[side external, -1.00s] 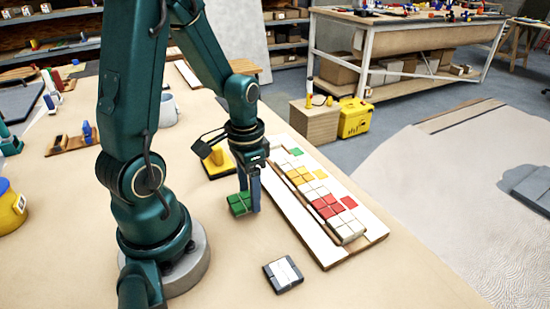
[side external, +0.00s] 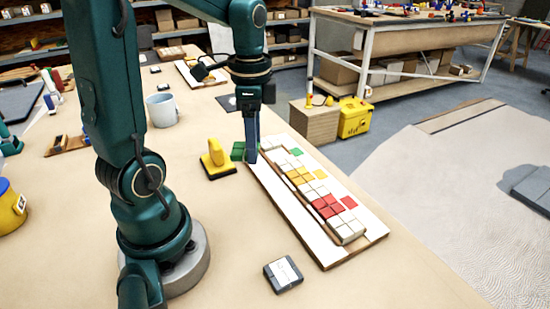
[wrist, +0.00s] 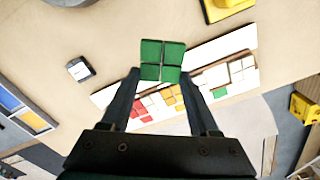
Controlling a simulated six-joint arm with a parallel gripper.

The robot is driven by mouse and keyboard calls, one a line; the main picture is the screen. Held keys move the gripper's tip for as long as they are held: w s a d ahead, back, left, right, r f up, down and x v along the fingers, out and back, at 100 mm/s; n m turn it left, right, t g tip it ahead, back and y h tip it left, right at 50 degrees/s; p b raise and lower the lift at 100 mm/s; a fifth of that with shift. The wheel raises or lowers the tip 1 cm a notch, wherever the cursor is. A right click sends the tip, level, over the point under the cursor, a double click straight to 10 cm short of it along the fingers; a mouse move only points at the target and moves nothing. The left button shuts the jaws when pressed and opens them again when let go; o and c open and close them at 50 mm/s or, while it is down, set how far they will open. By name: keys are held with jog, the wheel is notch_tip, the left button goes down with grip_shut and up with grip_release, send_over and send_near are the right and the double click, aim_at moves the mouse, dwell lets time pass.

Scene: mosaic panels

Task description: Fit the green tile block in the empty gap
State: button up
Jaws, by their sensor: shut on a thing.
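The green tile block (wrist: 162,61), a square of green tiles, is held between the fingers of my gripper (wrist: 160,78) in the wrist view. In the side view the block (side external: 238,151) shows at the tip of my gripper (side external: 251,155), near the far left end of the mosaic panel (side external: 290,215). It looks held above the table. The panel carries white, yellow and red tile blocks and a single green tile (side external: 296,152). I cannot clearly see the empty gap in the side view; my gripper hides part of the panel's far end.
A yellow tool with a dark base (side external: 216,160) stands just left of the block. A grey mug (side external: 162,110) is farther back. A dark square box with a light top (side external: 283,274) lies near the panel's front end.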

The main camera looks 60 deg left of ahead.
jog(key=w+a+f+m, duration=0.1)
jog(key=w+a+m, duration=0.6)
jog(key=w+m, duration=0.3)
jog(key=shift+a+m, duration=0.2)
jog(key=shift+m, duration=0.7)
jog(key=shift+f, duration=0.15)
jog(key=shift+f, duration=2.8)
jog(key=shift+f, duration=1.1)
jog(key=o, duration=1.5)
